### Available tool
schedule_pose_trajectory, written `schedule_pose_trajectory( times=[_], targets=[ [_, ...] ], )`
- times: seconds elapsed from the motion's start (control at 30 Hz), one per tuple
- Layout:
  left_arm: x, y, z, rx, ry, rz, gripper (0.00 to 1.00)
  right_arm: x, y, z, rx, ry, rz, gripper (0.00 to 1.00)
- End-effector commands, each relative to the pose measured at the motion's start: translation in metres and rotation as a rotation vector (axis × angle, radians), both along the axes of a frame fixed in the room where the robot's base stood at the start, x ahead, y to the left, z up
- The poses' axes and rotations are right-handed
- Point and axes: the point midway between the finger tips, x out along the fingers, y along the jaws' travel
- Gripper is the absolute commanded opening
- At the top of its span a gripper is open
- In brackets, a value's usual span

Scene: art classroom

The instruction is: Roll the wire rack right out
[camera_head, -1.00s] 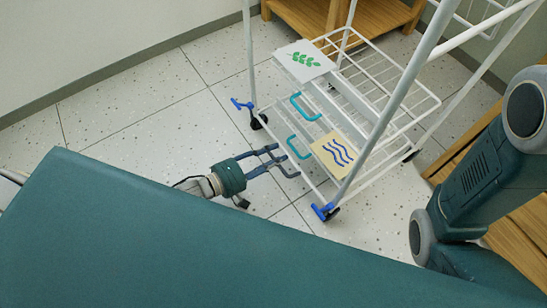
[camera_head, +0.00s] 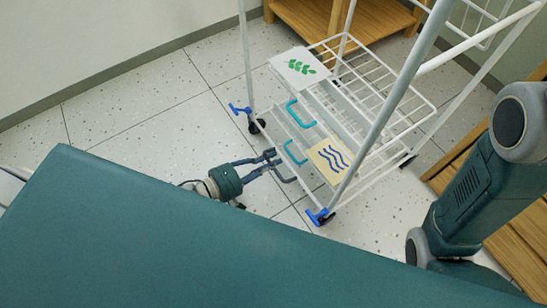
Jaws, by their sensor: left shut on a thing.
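The white wire rack (camera_head: 375,95) stands on casters, with pull-out wire shelves one above the other. The upper shelf carries a green-leaf card (camera_head: 299,67) and a teal handle (camera_head: 301,114). The lower one carries a blue-wave card (camera_head: 329,160) and a teal handle (camera_head: 294,153). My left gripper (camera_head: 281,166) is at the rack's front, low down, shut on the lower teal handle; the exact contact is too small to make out. My right gripper is out of view.
Blue caster levers show at the rack's front feet, left (camera_head: 239,109) and right (camera_head: 320,217). Wooden shelving (camera_head: 375,18) stands behind, with wooden slats (camera_head: 515,215) at right. The speckled floor (camera_head: 150,110) left of the rack is clear.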

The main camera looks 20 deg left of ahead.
Motion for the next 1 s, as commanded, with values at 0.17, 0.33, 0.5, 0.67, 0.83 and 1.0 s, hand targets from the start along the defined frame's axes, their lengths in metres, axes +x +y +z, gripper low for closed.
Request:
schedule_pose_trajectory(
  times=[0.17, 0.33, 0.5, 0.67, 0.83, 1.0],
  targets=[
    [-0.005, 0.003, -0.004, 0.007, 0.008, -0.002, 0.25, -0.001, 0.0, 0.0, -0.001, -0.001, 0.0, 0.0],
    [-0.004, 0.002, -0.004, 0.005, 0.007, -0.002, 0.3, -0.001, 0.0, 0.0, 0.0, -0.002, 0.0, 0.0],
    [-0.004, 0.002, -0.003, 0.004, 0.006, -0.002, 0.3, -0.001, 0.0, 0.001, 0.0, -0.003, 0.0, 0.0],
    [-0.016, 0.011, -0.001, 0.006, 0.008, -0.002, 0.3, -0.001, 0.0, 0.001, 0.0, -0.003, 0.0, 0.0],
    [-0.044, 0.033, 0.006, 0.006, 0.01, -0.002, 0.3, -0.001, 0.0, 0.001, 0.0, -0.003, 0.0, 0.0],
    [-0.071, 0.054, 0.013, 0.007, 0.01, -0.002, 0.3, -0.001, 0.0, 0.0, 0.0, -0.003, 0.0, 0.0]
  ],
)
